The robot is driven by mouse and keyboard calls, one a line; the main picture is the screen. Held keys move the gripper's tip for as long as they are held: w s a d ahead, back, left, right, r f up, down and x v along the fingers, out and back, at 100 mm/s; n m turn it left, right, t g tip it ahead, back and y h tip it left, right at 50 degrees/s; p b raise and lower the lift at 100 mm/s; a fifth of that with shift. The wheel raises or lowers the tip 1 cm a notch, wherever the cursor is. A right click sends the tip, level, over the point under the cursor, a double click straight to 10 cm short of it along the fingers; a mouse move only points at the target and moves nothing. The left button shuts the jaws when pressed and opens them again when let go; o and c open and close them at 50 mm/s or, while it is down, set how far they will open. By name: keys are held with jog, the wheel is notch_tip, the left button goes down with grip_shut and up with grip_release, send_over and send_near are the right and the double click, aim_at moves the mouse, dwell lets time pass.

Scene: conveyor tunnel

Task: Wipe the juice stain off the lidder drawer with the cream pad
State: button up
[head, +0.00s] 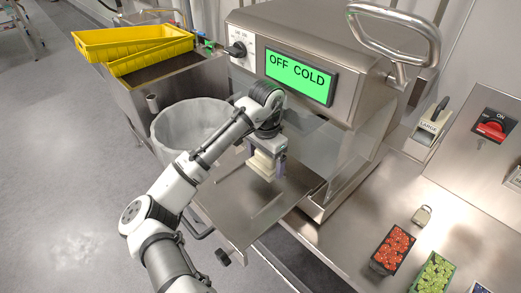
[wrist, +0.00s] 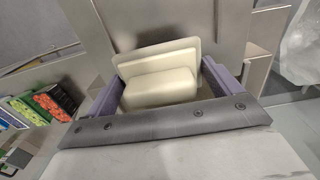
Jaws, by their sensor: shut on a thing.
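My gripper (head: 265,160) is shut on the cream pad (head: 261,167) and holds it over the pulled-out steel lidder drawer (head: 238,222). In the wrist view the pad (wrist: 160,88) is a pale block with a wider plate, between the purple fingers of my gripper (wrist: 160,92). The drawer's bare metal (wrist: 165,18) shows beyond it. I cannot tell whether the pad touches the drawer. I see no juice stain on the visible metal; the part under the pad and gripper is hidden.
The lidder (head: 300,40) stands behind the drawer, its green screen (head: 300,77) reading "OFF COLD". A lined bin (head: 190,122) and yellow trays (head: 130,45) are at left. A steel counter (head: 345,215) at right bears punnets of red (head: 393,248) and green fruit (head: 433,275).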

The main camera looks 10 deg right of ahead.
jog(key=shift+r, duration=1.35)
jog(key=shift+s+f, duration=0.1)
